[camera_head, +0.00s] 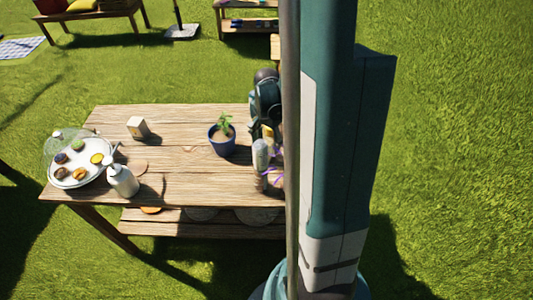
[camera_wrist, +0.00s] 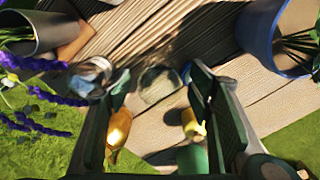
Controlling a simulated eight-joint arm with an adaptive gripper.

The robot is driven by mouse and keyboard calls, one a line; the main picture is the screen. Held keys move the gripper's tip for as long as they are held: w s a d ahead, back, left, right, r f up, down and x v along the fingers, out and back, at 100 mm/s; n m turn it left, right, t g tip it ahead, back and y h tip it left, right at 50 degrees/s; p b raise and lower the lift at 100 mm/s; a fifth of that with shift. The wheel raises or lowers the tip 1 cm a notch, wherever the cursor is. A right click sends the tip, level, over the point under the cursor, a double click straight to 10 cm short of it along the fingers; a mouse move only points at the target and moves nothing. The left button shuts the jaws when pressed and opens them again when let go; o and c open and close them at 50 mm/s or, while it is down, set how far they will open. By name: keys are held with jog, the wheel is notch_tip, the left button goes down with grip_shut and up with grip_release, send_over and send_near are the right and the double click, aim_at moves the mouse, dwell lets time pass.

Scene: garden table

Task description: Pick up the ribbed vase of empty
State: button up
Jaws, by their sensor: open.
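My gripper (camera_wrist: 160,75) is open, with its two dark fingers spread over the wooden table. A clear, round, glass-like thing (camera_wrist: 158,86) shows between the fingertips; it may be the ribbed vase, but I cannot make out ribs. A second clear glass-like rim (camera_wrist: 90,76) lies just left of the left finger. In the head view my wrist is above the table's right part, close to a pale upright vessel (camera_head: 260,155) and purple flowers (camera_head: 272,178). My arm column hides the table's right end.
A blue pot (camera_wrist: 262,40) with a plant stands to the right in the wrist view. A grey pot (camera_wrist: 42,38) and purple flower stems (camera_wrist: 35,63) are at left. An amber bottle (camera_wrist: 118,130) and a yellow thing (camera_wrist: 190,124) are near the fingers. The table's middle (camera_head: 185,185) is clear.

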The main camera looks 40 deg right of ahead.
jog(key=shift+f, duration=1.2)
jog(key=c, duration=1)
